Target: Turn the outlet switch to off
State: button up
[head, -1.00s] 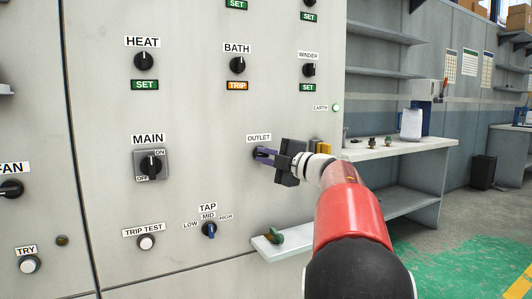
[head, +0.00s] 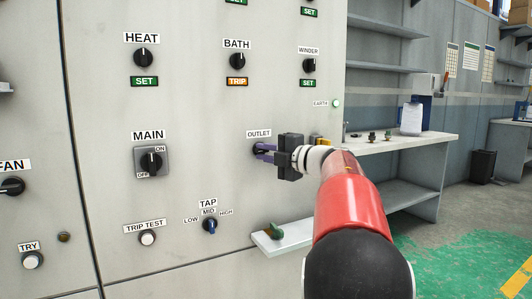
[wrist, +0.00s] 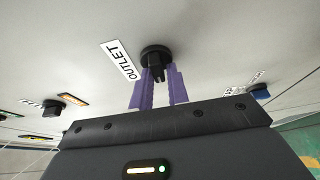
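The outlet switch (head: 258,150) is a round black knob under the OUTLET label (head: 259,133) on the grey panel. In the wrist view the outlet switch (wrist: 155,58) stands ahead of my gripper, and its raised grip points toward me. My gripper (head: 264,152) is at the switch, its two purple fingers reaching in from the right. In the wrist view my gripper (wrist: 160,82) has one finger on each side of the knob's grip, parted, with a narrow gap showing. Firm contact is not clear. The gripper body and fingers hide much of the knob in the head view.
The MAIN switch (head: 151,161) and the TAP knob (head: 210,226) are on the same panel to the left. A small white shelf (head: 270,242) juts out below my gripper. A workbench (head: 400,146) stands at the right.

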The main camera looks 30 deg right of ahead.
jog(key=o, duration=0.3)
jog(key=shift+s, duration=0.1)
jog(key=v, duration=0.7)
jog(key=shift+s+d, duration=0.15)
jog(key=shift+s, duration=0.1)
